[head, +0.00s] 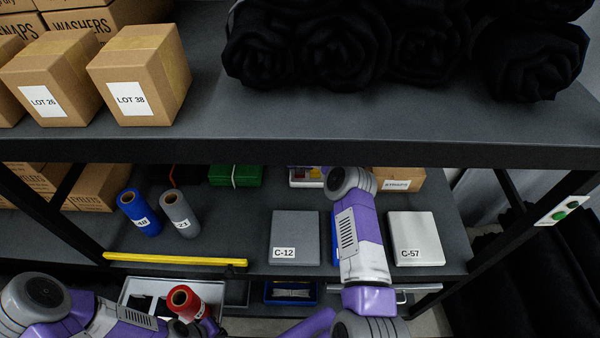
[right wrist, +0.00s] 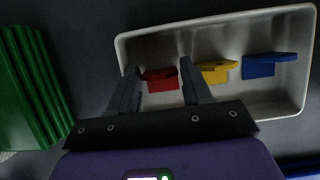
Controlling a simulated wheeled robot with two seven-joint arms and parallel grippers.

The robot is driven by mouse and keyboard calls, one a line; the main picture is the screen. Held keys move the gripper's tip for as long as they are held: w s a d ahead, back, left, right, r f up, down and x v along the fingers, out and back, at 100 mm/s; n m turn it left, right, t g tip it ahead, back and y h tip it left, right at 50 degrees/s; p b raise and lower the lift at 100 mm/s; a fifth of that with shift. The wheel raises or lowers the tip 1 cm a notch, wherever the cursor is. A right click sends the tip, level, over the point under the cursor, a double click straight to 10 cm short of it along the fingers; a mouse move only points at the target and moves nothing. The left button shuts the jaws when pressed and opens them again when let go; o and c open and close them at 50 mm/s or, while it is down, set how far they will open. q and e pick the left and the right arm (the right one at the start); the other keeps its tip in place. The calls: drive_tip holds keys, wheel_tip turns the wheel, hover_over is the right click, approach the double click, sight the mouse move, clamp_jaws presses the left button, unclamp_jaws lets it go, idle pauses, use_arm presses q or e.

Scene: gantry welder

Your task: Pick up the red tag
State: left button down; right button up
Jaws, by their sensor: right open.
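The red tag (right wrist: 160,80) lies in a shallow white tray (right wrist: 290,18), at the left of a yellow tag (right wrist: 216,71) and a blue tag (right wrist: 268,64). In the right wrist view my right gripper (right wrist: 161,76) is open, and the red tag shows between its two fingers. I cannot tell whether they touch it. In the head view the tray (head: 305,184) is partly hidden by my right arm, and the right gripper is hidden. My left arm is at the bottom left of the head view; its gripper (head: 152,306) is dark and unclear by a white bin.
A green bundle (head: 235,175) is left of the tray; its ridged side (right wrist: 35,85) shows in the wrist view. A grey C-12 box (head: 295,232) and white C-57 box (head: 413,232) flank my right arm. The upper shelf (head: 250,120) overhangs. A red roll (head: 186,300) is below.

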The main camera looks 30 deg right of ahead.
drive_tip(key=c, duration=0.7)
